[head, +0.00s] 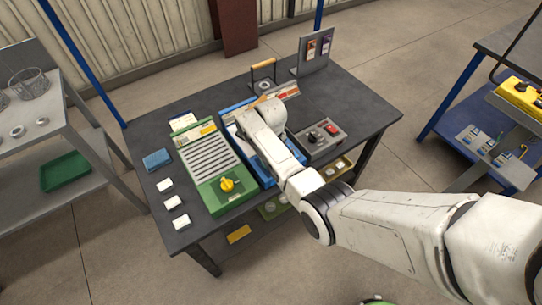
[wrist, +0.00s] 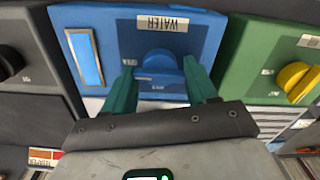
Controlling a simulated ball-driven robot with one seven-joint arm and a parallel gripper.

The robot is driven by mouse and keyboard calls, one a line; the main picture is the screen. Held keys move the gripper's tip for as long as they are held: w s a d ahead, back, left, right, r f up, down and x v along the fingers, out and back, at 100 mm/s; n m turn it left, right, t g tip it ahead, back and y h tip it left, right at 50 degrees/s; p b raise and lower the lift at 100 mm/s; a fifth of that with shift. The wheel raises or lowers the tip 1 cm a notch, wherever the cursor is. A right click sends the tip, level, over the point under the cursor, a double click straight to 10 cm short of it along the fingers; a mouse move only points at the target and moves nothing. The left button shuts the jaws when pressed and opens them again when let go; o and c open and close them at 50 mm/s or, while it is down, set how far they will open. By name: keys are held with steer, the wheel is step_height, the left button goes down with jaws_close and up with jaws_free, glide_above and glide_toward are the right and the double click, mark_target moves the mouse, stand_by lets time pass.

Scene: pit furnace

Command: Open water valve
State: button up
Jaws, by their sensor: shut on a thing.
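The water valve is a round blue knob (wrist: 158,66) on a blue panel (wrist: 207,38) with a white WATER label (wrist: 165,23). In the wrist view my gripper (wrist: 160,72) has its two teal fingers on either side of the knob and is shut on it. Parts of the knob's sides are hidden by the fingers. In the head view the blue panel (head: 229,129) is mostly covered by my arm, and the knob and fingers are hidden there.
A green panel with a yellow knob (head: 227,185) stands left of the blue one on the dark table (head: 345,100). A grey box with a red switch (head: 331,129) is to the right. White blocks and a blue sponge (head: 156,159) lie along the left edge.

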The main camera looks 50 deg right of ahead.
stand_by(0.4)
steer(key=o, duration=0.8)
steer(key=shift+a, duration=0.1)
steer(key=shift+c, duration=0.2)
step_height(320, 180, up, 11)
steer(key=shift+f, duration=0.1)
